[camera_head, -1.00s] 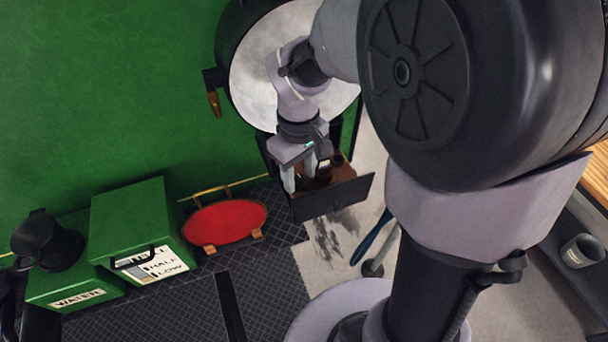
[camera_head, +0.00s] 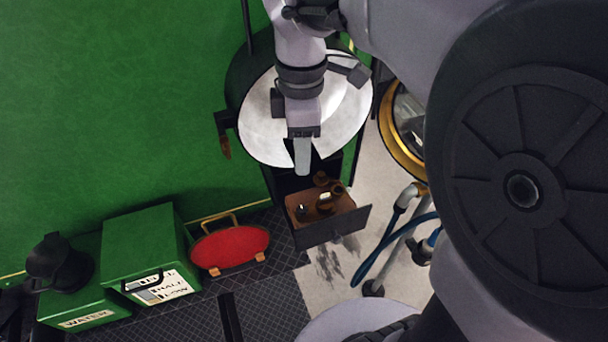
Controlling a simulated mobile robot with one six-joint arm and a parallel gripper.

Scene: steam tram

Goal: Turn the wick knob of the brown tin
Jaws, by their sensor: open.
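An open drawer or tray (camera_head: 345,226) with a dark front juts out below the round white drum face. Several small brown things (camera_head: 322,206) are in it, one with a pale patch. I cannot tell which of them is the brown tin, and no wick knob can be made out at this size. My gripper (camera_head: 302,172) points down above the back of the drawer, in front of the white face. It is open and appears empty, seen nearly edge-on, and is apart from the brown things.
The white drum face (camera_head: 262,120) stands close behind my gripper. A brass-rimmed gauge (camera_head: 400,130) and a blue hose (camera_head: 385,250) are at right.

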